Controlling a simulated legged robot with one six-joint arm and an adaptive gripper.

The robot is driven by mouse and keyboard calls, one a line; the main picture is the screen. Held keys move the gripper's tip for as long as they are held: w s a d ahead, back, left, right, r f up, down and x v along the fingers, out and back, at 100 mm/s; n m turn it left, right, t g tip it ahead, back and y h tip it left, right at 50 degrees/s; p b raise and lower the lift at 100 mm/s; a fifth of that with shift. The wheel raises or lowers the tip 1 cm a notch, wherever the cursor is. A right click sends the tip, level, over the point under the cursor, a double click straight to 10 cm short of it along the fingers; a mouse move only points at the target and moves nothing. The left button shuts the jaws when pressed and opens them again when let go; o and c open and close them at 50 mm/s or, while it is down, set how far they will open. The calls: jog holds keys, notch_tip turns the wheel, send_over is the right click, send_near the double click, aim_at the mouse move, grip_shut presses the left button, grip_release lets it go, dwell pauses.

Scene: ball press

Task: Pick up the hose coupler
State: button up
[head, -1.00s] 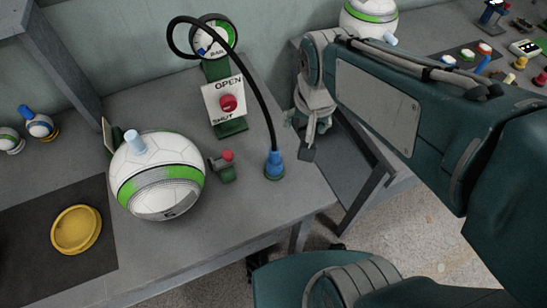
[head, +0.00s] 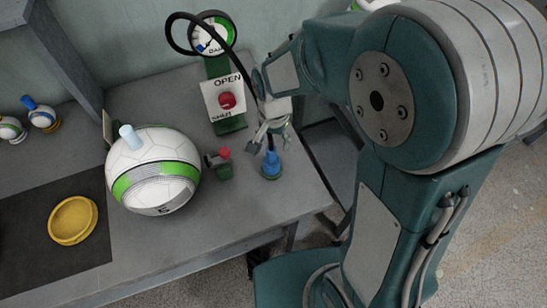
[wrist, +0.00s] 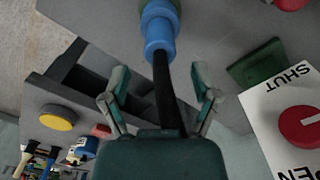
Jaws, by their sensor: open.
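The blue hose coupler (head: 271,163) stands upright on the grey table near its right edge, with the black hose (head: 249,78) rising from its top and looping to the gauge. My gripper (head: 265,143) is just above the coupler. In the wrist view the coupler (wrist: 158,30) is at the top centre, beyond the fingertips. My gripper (wrist: 160,92) is open there, with the black hose running between its fingers. I cannot tell whether either finger touches the hose.
Left of the coupler are a small red-knobbed valve (head: 219,163) and a white-green ball (head: 155,170). Behind stands the OPEN/SHUT panel (head: 226,105) with a red button, below the gauge (head: 211,37). A yellow dish (head: 73,220) lies on a dark mat at left.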

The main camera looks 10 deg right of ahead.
aim_at(271, 155)
jog(key=f, duration=0.2)
jog(key=s+a+f, duration=0.1)
jog(key=f, duration=0.1)
jog(key=shift+f, duration=0.5)
jog(key=shift+d, duration=0.2)
jog(key=c, duration=0.3)
grip_shut()
jog(key=shift+a, duration=0.1)
